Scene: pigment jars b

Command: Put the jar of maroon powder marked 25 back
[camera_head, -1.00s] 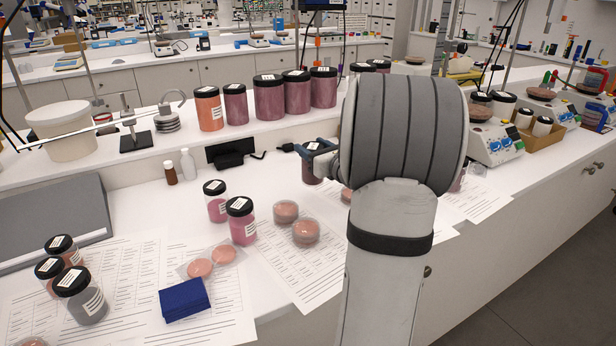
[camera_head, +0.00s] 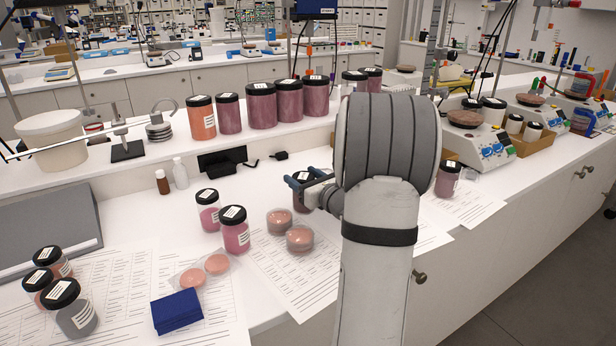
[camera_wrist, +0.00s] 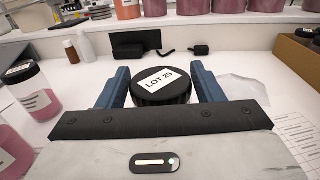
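The jar of dark maroon powder (camera_head: 302,203) has a black lid labelled LOT 25 (camera_wrist: 161,86), seen from above in the wrist view. My gripper (camera_head: 307,180) has its blue fingers on either side of the lid (camera_wrist: 161,92), close against it, and is shut on the jar. The jar is upright over the white bench, behind the two petri dishes in the head view. I cannot tell whether its base touches the bench. My arm hides part of the area to its right.
Several jars, orange (camera_head: 201,120) to maroon (camera_head: 289,100), stand on the raised shelf behind. Two pink jars (camera_head: 235,237) stand left; petri dishes (camera_head: 300,239) lie in front. Another maroon jar (camera_head: 447,181) stands right, near balances (camera_head: 480,140). A black device (camera_head: 222,160) lies behind.

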